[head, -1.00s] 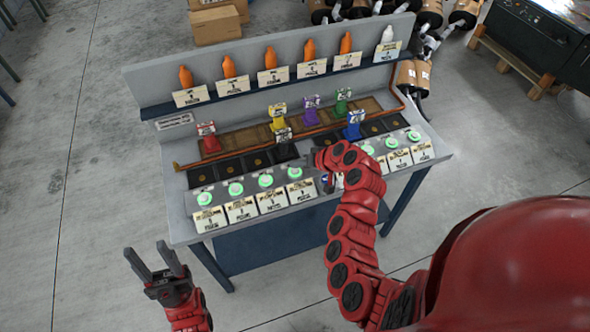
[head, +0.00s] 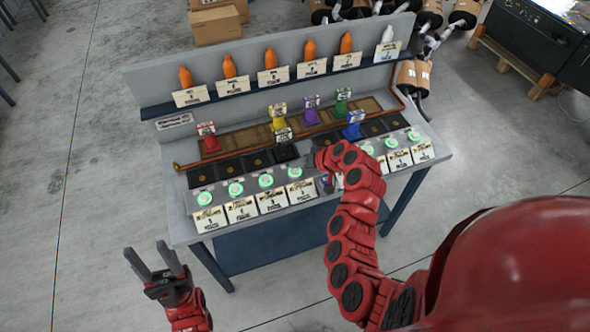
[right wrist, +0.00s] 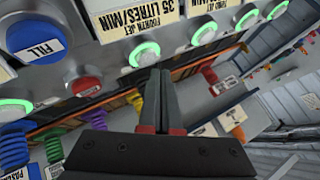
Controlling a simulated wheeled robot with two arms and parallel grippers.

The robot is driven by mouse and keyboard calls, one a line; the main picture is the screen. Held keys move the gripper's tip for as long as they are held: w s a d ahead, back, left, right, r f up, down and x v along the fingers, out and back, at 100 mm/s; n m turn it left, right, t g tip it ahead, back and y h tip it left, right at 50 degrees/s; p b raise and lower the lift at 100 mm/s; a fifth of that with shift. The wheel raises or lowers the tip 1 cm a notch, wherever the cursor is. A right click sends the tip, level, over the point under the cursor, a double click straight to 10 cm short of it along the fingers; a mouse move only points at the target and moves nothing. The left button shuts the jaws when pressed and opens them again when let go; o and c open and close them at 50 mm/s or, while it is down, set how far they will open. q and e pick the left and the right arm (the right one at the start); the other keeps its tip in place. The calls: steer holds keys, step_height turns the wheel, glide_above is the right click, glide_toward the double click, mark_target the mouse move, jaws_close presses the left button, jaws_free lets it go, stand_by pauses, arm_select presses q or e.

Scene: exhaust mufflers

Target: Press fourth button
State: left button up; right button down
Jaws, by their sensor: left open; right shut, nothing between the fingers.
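The fourth button (head: 294,172) is a pale button with a glowing green ring on the sloped front panel of the console. In the right wrist view it (right wrist: 146,53) sits beside the label reading "FOURTH JET 35 LITRES/MIN" (right wrist: 138,14). My right gripper (right wrist: 158,75) is shut and empty. Its fingertips are very close to this button's ring; I cannot tell whether they touch. In the head view my right gripper (head: 308,160) is just right of and behind the button, partly hidden by its arm. My left gripper (head: 155,262) is open and empty, in front of the console.
More green-ringed buttons (head: 265,180) line the panel on both sides. A blue FILL button (right wrist: 35,40) and a red button (right wrist: 82,66) lie close by. My right arm hides part of the panel.

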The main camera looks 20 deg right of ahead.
mark_target(298, 172)
steer(key=shift+f, duration=0.1)
steer(key=shift+f+b, duration=0.3)
steer(key=shift+b, duration=0.35)
steer(key=shift+f+b, duration=0.4)
steer(key=shift+b, duration=0.1)
stand_by(0.4)
steer(key=shift+r, duration=0.8)
steer(key=shift+r+p, duration=0.8)
steer(key=shift+r, duration=1.75)
